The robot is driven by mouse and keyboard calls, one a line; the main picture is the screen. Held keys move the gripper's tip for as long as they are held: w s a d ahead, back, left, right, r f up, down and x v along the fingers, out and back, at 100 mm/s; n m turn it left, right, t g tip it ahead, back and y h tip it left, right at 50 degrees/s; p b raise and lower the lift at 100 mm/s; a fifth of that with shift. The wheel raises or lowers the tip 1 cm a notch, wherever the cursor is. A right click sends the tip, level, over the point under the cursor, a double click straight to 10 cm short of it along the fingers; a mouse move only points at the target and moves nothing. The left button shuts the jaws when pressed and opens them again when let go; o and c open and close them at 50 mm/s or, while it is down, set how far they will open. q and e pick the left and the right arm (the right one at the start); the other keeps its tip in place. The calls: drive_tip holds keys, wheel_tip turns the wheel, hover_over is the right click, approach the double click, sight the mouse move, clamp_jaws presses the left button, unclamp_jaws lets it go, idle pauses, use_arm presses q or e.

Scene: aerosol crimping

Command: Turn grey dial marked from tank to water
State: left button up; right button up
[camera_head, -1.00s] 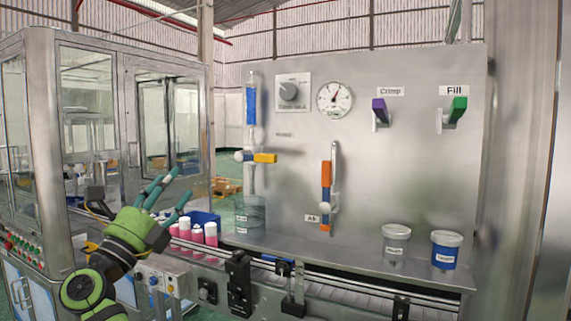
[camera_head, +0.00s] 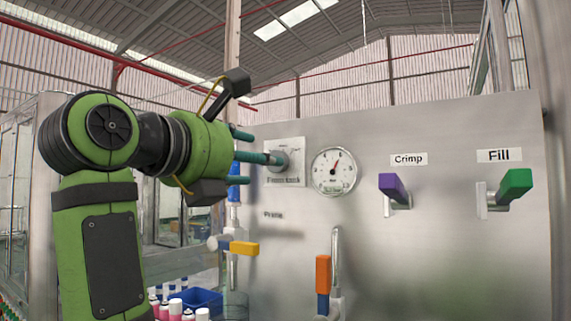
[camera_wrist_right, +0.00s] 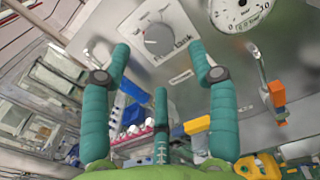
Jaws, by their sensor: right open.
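The grey dial (camera_head: 283,160) sits on a pale square plate on the upper left of the steel panel. In the right wrist view the dial (camera_wrist_right: 158,38) is round and faces the gripper; the word "tank" is partly readable below it, but its setting is unclear. My right gripper (camera_head: 256,157) is in front of the dial, with teal fingers pointing at it. In the right wrist view the gripper's fingers (camera_wrist_right: 160,60) are spread, with nothing between them and the dial beyond the tips. In the head view one fingertip overlaps the dial; contact is unclear. My left gripper is not in view.
A pressure gauge (camera_head: 334,171) is close right of the dial. Below are a yellow-handled valve (camera_head: 243,248) and an orange-handled lever (camera_head: 323,274). Purple Crimp (camera_head: 392,187) and green Fill (camera_head: 515,187) levers stick out at right. A blue crate (camera_head: 202,300) stands lower left.

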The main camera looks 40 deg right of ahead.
drive_tip(key=p+x, duration=0.2)
drive_tip(key=x, duration=0.3)
drive_tip(key=shift+w+d, duration=0.1)
drive_tip(key=shift+d, duration=0.25)
drive_tip(key=c, duration=1.1)
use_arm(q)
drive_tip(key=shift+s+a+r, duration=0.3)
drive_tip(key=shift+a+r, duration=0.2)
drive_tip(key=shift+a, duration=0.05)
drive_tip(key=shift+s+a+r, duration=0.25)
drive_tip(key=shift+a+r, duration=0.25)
use_arm(e)
drive_tip(key=shift+c, duration=0.2)
